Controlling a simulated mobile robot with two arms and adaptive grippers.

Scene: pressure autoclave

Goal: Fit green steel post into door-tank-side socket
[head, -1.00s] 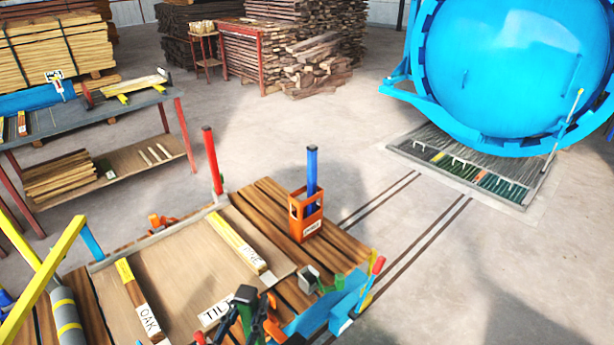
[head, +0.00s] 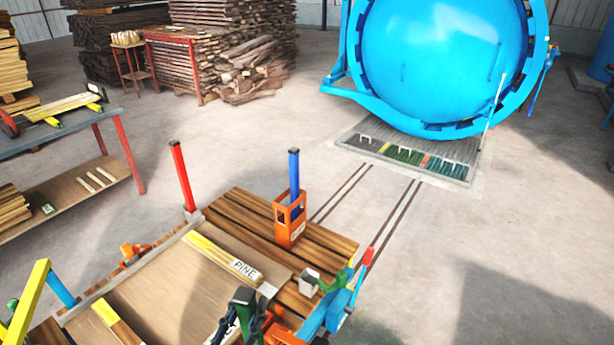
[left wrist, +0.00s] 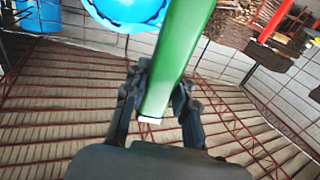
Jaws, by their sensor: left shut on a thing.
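The green steel post (left wrist: 178,55) fills the middle of the left wrist view, with a pale end near the palm. My left gripper (left wrist: 158,100) is shut on it, dark fingers on both sides. In the head view my left gripper (head: 243,312) is low, over the near right part of the wooden-decked cart (head: 250,215); the post is hard to make out there. A small grey block (head: 309,282) beside a green clamp sits at the cart's right edge, apart from the gripper. I cannot tell whether it is the socket. My right gripper is not in view.
A red post (head: 183,175) stands at the cart's far left corner. A pine-labelled board (head: 225,258) lies on the deck. The blue autoclave (head: 445,65) stands behind; floor at right is clear.

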